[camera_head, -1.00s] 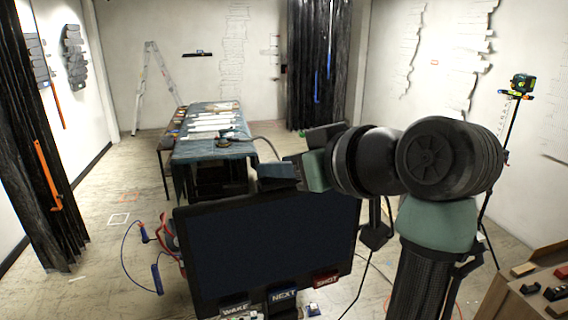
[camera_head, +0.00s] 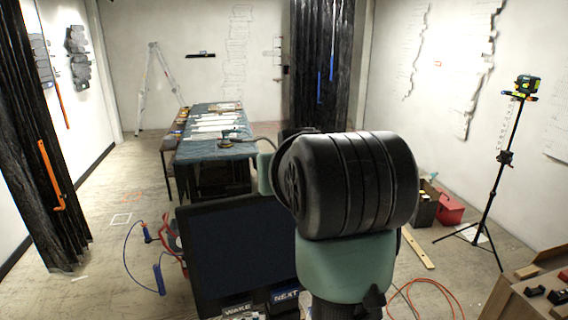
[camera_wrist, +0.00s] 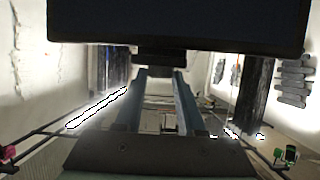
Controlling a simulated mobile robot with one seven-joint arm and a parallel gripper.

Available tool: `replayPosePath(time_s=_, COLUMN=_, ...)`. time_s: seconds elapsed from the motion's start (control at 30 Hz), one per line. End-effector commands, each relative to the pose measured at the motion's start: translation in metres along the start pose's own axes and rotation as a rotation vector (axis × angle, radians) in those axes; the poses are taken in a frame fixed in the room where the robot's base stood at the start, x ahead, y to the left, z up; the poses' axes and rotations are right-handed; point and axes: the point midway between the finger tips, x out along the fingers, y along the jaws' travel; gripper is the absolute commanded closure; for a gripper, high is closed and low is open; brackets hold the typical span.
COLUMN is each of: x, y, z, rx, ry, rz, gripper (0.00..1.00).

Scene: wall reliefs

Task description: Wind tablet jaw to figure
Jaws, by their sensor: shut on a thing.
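The tablet (camera_head: 235,250) is a wide dark screen low in the middle of the head view. Buttons marked WAKE (camera_head: 237,308) and NEXT (camera_head: 285,296) sit along its lower edge. My arm hides its right part. My gripper is hidden behind the arm in the head view. In the wrist view my gripper (camera_wrist: 160,72) reaches up with two long fingers to a small dark block (camera_wrist: 160,58) under the edge of a large dark slab. The fingers are shut on this block; whether it is the tablet's jaw I cannot tell.
A cloth-covered table (camera_head: 215,150) stands behind the tablet. A tripod with a green device (camera_head: 527,86) stands at right, near a red box (camera_head: 449,207). An orange cable (camera_head: 425,285) lies on the floor. Red and blue cables (camera_head: 150,245) hang left of the tablet.

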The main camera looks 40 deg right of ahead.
Motion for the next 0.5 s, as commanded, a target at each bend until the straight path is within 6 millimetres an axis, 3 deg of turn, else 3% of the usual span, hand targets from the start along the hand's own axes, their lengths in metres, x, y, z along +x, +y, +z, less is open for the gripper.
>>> replayPosePath(time_s=0.5, x=0.0002, y=-0.0031, z=-0.0004, rx=0.047, ry=0.0, rz=0.116, gripper=1.0)
